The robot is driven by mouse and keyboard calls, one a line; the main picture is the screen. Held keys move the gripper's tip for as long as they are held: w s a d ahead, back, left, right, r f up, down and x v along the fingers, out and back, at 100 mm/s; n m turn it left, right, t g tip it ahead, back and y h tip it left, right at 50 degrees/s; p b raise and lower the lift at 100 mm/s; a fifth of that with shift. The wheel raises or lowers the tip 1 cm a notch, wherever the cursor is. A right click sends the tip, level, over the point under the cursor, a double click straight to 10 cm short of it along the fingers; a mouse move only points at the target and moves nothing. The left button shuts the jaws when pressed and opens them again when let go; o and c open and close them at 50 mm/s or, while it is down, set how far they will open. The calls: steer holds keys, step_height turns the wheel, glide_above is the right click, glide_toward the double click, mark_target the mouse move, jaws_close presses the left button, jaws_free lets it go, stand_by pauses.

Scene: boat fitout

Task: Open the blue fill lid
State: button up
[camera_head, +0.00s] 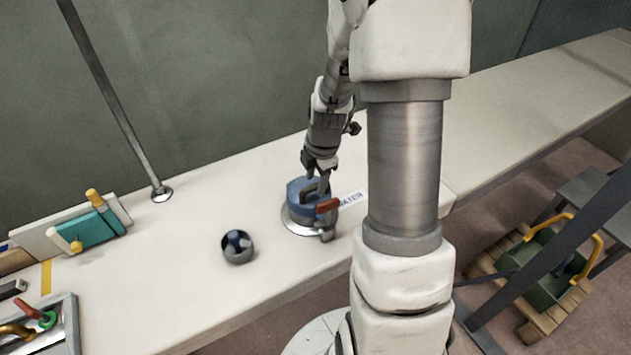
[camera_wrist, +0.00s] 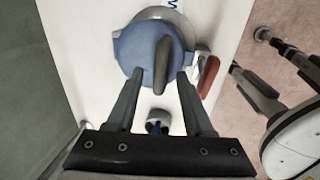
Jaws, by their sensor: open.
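The blue fill lid (camera_head: 300,196) sits on a round metal flange on the white counter. It carries a dark raised handle, and a red-handled latch (camera_head: 327,206) is at its right side. In the wrist view the blue lid (camera_wrist: 138,45) is at the top middle, with its dark handle (camera_wrist: 161,62) pointing down the picture. My gripper (camera_head: 322,183) is over the lid from above. In the wrist view my gripper (camera_wrist: 158,82) is open, with its fingertips on either side of the handle's near end. I cannot tell whether the fingers touch it.
A shiny dark ball-like cup (camera_head: 238,247) stands on the counter left of the lid. A metal post (camera_head: 120,105) rises at the back left. A teal block rack (camera_head: 88,230) and a metal tray (camera_head: 55,325) are at the far left. The counter between is clear.

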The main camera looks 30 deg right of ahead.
steer(key=shift+f, duration=0.35)
steer(key=shift+c, duration=0.4)
jaws_close()
stand_by(0.9)
